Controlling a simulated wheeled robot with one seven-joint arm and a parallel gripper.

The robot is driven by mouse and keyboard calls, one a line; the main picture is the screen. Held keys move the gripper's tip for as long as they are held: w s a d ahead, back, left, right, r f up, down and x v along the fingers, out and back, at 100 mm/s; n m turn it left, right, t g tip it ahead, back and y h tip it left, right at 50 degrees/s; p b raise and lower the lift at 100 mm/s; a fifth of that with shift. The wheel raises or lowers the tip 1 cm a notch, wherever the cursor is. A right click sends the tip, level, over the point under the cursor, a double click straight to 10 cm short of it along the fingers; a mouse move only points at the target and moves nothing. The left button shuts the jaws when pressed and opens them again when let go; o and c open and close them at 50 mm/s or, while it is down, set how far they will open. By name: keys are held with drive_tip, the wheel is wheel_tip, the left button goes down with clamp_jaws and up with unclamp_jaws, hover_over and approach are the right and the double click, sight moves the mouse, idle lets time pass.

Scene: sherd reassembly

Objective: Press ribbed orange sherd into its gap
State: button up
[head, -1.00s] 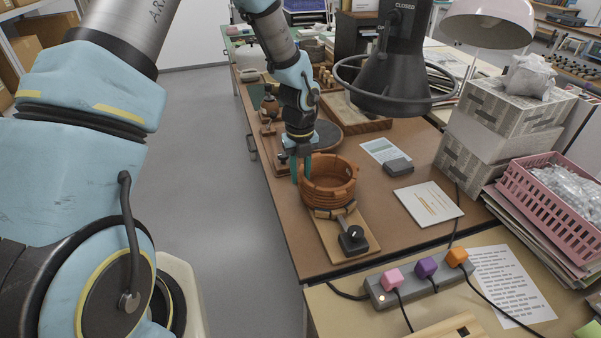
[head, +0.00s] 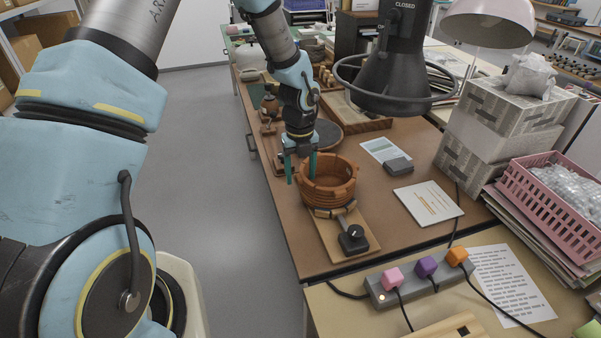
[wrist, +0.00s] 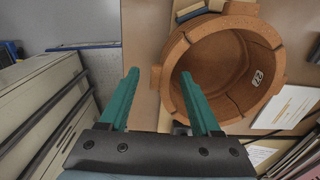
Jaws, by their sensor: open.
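The ribbed orange vessel (head: 335,190) stands upright on a wooden board (head: 335,246). Its wall shows joint lines, with blocky pieces at the rim, and in the wrist view the vessel (wrist: 178,55) has a small marked label inside. I cannot tell the ribbed orange sherd apart from the rest of the wall. My gripper (head: 301,175) is open at the vessel's left side, fingers pointing down. In the wrist view, the right finger of my gripper (wrist: 160,74) overlaps the vessel's rim and the left finger is outside it. Contact cannot be told. Nothing shows held between the fingers.
A black knob device (head: 353,239) sits on the board in front of the vessel. A dark round disc (head: 328,136) lies behind. A black ring-rimmed hood (head: 397,85) hangs above right. A white booklet (head: 428,203) and a dark box (head: 398,166) lie right. Bare table lies between.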

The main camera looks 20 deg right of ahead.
sight(300, 176)
wheel_tip(300, 176, up, 11)
drive_tip(key=b, duration=0.2)
idle(0.5)
drive_tip(key=shift+a+f, duration=0.1)
